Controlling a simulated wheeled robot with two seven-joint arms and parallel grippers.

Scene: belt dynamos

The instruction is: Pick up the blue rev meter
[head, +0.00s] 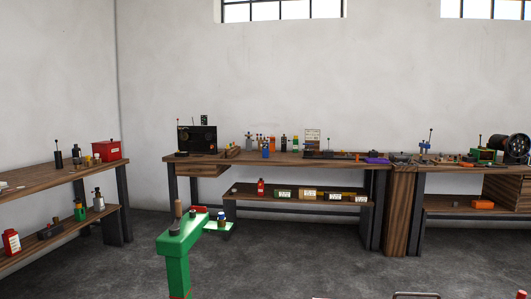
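I cannot pick out the blue rev meter for certain at this distance. A small blue object (265,152) stands upright on the middle bench (290,160), among small bottles and tools. Another blue object (424,147), with a thin upright rod, stands on the right bench (450,171). A flat purple-blue item (377,160) lies near the right end of the middle bench. A small blue and white item (221,219) sits on a green plate at the green stand. Neither of my grippers is in view.
A green stand (179,250) rises from the floor in front of the middle bench. A left bench (50,175) with a red box (106,150) and lower shelf runs along the left. Dark floor (290,255) lies open before the benches.

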